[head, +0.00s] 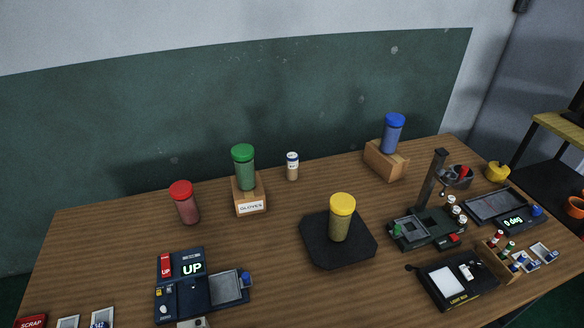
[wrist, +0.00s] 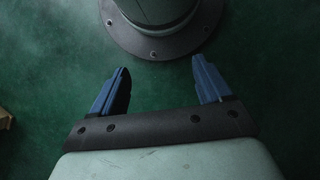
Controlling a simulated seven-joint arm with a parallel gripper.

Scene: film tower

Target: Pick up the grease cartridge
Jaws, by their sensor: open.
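No item in the head view is readably marked as the grease cartridge, so I cannot tell which one it is. Capped cylinders stand on the wooden table: a red-capped one (head: 186,203) at left, a green-capped one (head: 244,170) on a wooden block, a yellow-capped one (head: 341,220) on a dark pad, and a blue-capped one (head: 392,135) on another block. A small white-capped bottle (head: 292,167) stands at the back. My gripper (wrist: 160,68) shows only in the wrist view. Its blue fingers are apart and empty over green floor, away from the table items.
On the table (head: 120,230), a dark blue device reading UP (head: 200,290) sits front left. A stand with a column (head: 430,215), a light box (head: 455,285), a 0 deg device (head: 505,212) and small vials crowd the right. The dark pad (head: 320,256) is mid-table. Back left is clear.

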